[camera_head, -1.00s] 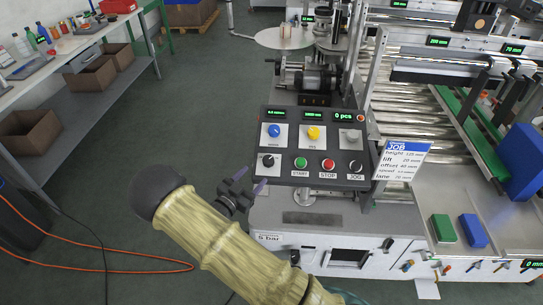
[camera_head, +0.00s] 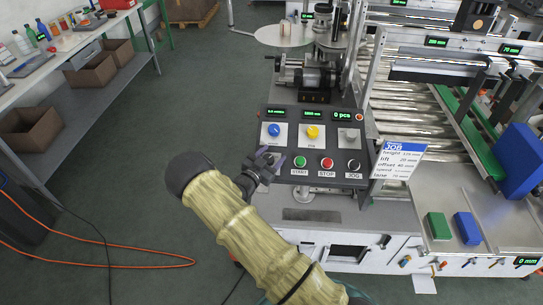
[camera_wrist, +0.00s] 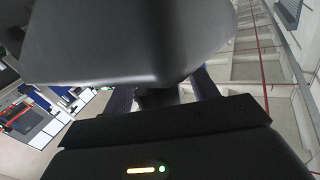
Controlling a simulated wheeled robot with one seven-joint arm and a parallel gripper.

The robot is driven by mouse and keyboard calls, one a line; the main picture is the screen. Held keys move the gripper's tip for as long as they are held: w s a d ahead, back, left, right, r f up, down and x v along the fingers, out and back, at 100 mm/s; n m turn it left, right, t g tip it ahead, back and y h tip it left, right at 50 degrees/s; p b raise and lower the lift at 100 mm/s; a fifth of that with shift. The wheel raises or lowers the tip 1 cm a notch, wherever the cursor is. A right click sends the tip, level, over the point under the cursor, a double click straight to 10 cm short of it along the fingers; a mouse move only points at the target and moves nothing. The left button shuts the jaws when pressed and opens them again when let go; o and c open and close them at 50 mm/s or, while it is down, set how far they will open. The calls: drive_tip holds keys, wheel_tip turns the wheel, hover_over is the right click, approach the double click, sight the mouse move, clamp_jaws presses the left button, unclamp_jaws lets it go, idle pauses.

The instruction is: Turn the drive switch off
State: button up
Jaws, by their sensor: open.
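The control panel (camera_head: 314,178) carries a blue knob (camera_head: 274,130), a yellow knob (camera_head: 312,132) and a grey knob (camera_head: 349,136) in its upper row. The lower row has green START (camera_head: 300,161), red STOP (camera_head: 327,163) and black JOG (camera_head: 353,165) buttons. The black rotary switch at the row's left end is now mostly hidden by my gripper (camera_head: 271,157); its label is not readable. My gripper is open, its dark fingers at that corner. Contact cannot be told. In the wrist view, a large dark grey shape fills the upper middle, covering the fingertips.
A JOB card (camera_head: 399,160) stands right of the panel. A green block (camera_head: 439,226) and a blue block (camera_head: 467,228) lie on the machine top at right. A workbench with boxes is at far left, an orange cable (camera_head: 100,264) on the floor.

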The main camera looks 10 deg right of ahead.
drive_tip(key=c, duration=1)
